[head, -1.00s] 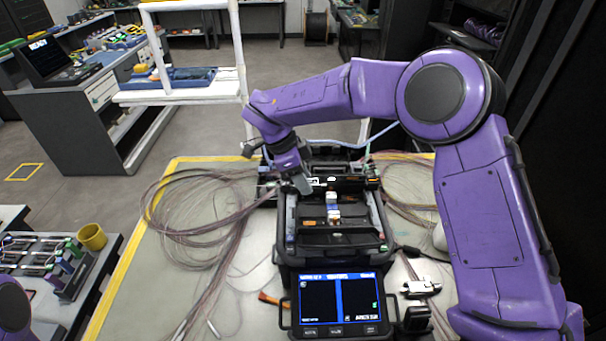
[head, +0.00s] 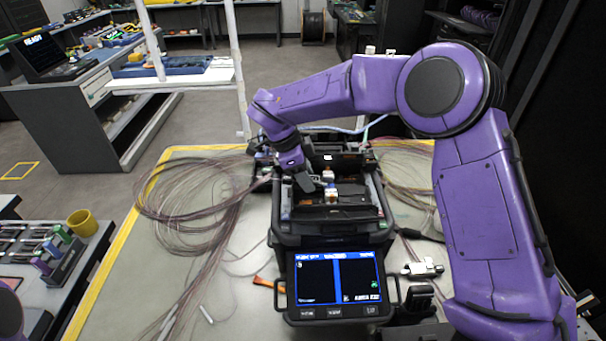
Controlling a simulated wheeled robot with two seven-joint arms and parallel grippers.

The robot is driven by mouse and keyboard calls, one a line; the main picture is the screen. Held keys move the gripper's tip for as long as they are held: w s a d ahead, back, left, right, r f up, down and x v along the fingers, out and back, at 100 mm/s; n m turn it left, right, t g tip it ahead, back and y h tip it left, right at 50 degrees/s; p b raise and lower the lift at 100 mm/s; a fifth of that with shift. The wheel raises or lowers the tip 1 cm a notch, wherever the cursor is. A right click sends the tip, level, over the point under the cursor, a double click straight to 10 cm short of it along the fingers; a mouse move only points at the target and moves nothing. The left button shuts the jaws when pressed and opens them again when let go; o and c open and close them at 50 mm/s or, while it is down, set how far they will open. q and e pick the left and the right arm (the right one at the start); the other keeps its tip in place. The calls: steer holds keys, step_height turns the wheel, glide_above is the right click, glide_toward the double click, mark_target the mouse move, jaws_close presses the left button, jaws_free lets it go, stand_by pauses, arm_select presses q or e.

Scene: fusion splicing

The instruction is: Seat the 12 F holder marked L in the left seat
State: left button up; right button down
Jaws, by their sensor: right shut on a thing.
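The black fusion splicer (head: 330,228) stands on the table with its lid open and its lit screen (head: 335,278) facing me. Two small white-and-orange parts (head: 330,195) sit along its middle. My right gripper (head: 304,185) reaches down over the left part of the splicer's work area, where the left seat lies. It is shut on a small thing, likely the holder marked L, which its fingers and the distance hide. I cannot read any mark or tell whether the holder touches the seat. My left gripper is out of view.
Loops of thin fibre (head: 190,200) lie left of the splicer, with more behind it at right. A silver tool (head: 422,268) lies at right. An orange-handled tool (head: 266,283) lies at front left. A yellow cup (head: 82,223) stands on the left side bench.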

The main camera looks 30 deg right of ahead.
steer(key=shift+s+f, duration=0.45)
steer(key=shift+f, duration=0.2)
stand_by(0.4)
steer(key=c, duration=0.6)
jaws_free()
steer(key=shift+s, duration=0.15)
steer(key=shift+s+r, duration=0.1)
steer(key=shift+p, duration=0.3)
steer(key=shift+w+r, duration=0.2)
steer(key=v, duration=1)
steer(key=shift+r, duration=0.2)
steer(key=shift+w+a, duration=0.1)
